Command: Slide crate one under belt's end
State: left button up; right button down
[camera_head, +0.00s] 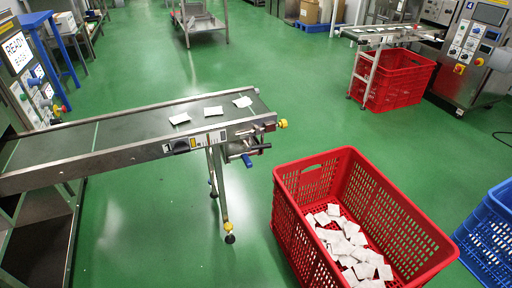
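A conveyor belt (120,130) runs from the left edge to its end near the picture's middle, held by a leg with yellow-and-black feet. Several white teabag packets (214,110) lie on it near the end. A red lattice crate (290,222) stands on the floor to the right and nearer, apart from the belt's end. Many white packets lie in it. The floor directly below the belt's end is bare. No label shows which crate is crate one. Neither of my grippers is in view.
A blue crate (487,226) stands at the right edge, close to the red crate. A second red crate (404,82) sits under another belt (388,34) at the back right. Machine cabinets stand at both sides. Green floor (270,70) is clear in the middle.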

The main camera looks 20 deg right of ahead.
aim_at(324, 242)
jog(key=k+l+z, duration=0.1)
jog(key=z, duration=1.35)
